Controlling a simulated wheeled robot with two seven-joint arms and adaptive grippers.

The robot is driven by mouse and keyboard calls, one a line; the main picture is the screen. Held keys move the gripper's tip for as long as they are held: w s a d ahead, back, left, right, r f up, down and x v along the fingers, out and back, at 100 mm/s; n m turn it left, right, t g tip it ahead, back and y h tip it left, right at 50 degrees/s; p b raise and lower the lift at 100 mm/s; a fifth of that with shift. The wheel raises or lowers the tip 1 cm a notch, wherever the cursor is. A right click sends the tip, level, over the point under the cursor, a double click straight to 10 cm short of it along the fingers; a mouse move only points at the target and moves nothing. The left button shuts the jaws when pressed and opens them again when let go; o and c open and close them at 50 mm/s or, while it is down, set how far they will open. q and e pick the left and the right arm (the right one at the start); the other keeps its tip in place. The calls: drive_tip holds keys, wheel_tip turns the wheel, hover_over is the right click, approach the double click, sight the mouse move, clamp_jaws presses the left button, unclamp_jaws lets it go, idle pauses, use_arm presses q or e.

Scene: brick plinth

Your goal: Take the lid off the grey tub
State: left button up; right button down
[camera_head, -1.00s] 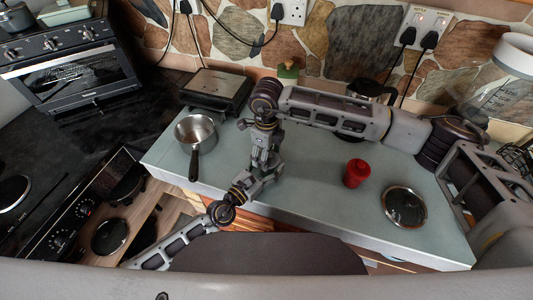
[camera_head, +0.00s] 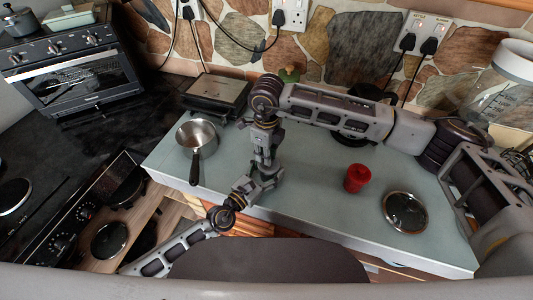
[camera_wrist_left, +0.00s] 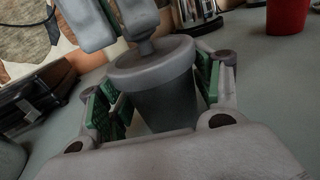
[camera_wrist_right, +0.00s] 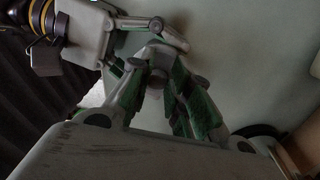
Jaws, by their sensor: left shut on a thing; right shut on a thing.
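The grey tub (camera_wrist_left: 165,108) stands between the green pads of my left gripper (camera_wrist_left: 153,92) in the left wrist view, and the gripper is shut on it. Its grey lid (camera_wrist_left: 150,68) rests on the rim, with a knob (camera_wrist_left: 146,47) on top. My right gripper (camera_wrist_left: 112,22) comes down from above, shut on the knob. In the right wrist view my right gripper (camera_wrist_right: 160,72) covers most of the lid. In the head view my left gripper (camera_head: 264,178) and my right gripper (camera_head: 265,145) meet over the counter and largely hide the tub.
A saucepan (camera_head: 196,136) stands left on the pale counter (camera_head: 320,200). A red canister (camera_head: 356,177) and a round glass lid (camera_head: 405,211) are to the right. A black grill (camera_head: 217,92) stands behind. The counter between grippers and red canister is clear.

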use_arm(q)
drive_tip(key=shift+s+d+r, duration=0.1)
drive_tip(key=shift+d+r, duration=0.05)
drive_tip(key=shift+r, duration=0.05)
use_arm(e)
drive_tip(key=shift+d+f+h, duration=0.3)
drive_tip(key=shift+d+f, duration=0.1)
drive_tip(key=shift+f, duration=0.2)
drive_tip(key=shift+w+r+t, duration=0.1)
drive_tip(key=shift+r+t, duration=0.2)
drive_tip(key=shift+t, duration=0.3)
use_arm(q)
drive_tip(key=shift+r, duration=0.1)
drive_tip(key=shift+w, duration=0.2)
use_arm(e)
drive_tip(key=shift+w+d+r, duration=0.1)
drive_tip(key=shift+r, duration=0.15)
use_arm(q)
drive_tip(key=shift+a, duration=0.2)
use_arm(e)
drive_tip(key=shift+r+g, duration=0.35)
drive_tip(key=shift+g, duration=0.15)
use_arm(q)
drive_tip(key=shift+a+f, duration=0.1)
drive_tip(key=shift+f, duration=0.2)
use_arm(e)
drive_tip(key=shift+r, duration=0.3)
drive_tip(key=c, duration=2.2)
unclamp_jaws()
drive_tip(key=shift+a, duration=0.25)
